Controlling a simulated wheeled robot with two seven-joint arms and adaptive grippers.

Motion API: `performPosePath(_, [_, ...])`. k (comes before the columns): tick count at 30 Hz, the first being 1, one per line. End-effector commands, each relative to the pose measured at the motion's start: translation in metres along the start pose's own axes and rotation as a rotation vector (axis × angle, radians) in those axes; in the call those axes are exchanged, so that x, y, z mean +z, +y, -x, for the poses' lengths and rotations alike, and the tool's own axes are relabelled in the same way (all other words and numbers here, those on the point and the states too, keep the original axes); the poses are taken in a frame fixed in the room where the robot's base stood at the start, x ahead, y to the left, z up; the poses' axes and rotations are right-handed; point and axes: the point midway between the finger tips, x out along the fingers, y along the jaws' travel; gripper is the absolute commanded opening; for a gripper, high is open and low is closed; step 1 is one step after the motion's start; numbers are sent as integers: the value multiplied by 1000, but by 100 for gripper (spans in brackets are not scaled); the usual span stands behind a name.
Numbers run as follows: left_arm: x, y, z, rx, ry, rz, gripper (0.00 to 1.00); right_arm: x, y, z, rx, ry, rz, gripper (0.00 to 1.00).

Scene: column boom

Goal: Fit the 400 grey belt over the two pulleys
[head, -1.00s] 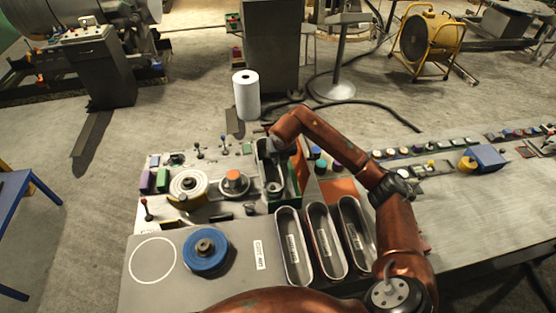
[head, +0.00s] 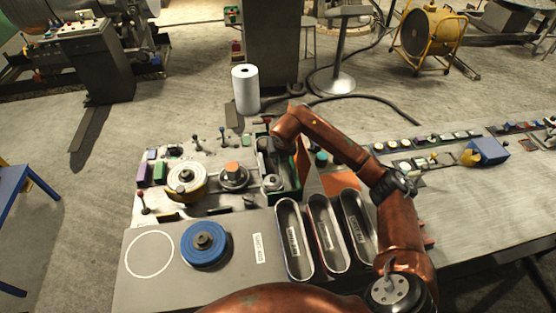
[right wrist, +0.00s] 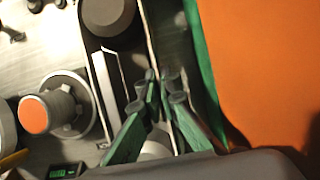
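Two grey pulleys sit in a dark, green-walled housing. The far pulley (right wrist: 110,15) shows at the top of the right wrist view; a pale round part (right wrist: 155,147), seemingly the near pulley (head: 272,183), lies low between my fingers. A thin grey strip, possibly the belt, runs from beside the far pulley down between the fingertips; I cannot tell whether it wraps both pulleys. My right gripper (right wrist: 161,88) reaches down into the housing, its green fingers standing apart with a narrow gap. In the head view the right gripper (head: 282,158) is partly hidden. My left gripper is not in view.
An orange-topped knob (head: 232,168) and a yellow-rimmed wheel (head: 186,178) stand left of the housing. A blue disc (head: 204,245) lies on the grey panel. Three oval, labelled trays (head: 292,274) lie in front. An orange plate (head: 345,184) is to the right.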

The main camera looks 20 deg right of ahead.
Motion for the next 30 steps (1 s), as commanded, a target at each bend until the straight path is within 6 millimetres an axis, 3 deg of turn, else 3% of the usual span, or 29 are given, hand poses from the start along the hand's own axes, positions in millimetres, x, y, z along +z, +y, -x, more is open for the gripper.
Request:
performPosePath(25, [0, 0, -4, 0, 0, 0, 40, 1, 0, -2, 0, -1, 0, 0])
performPosePath(30, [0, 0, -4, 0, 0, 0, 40, 1, 0, -2, 0, -1, 0, 13])
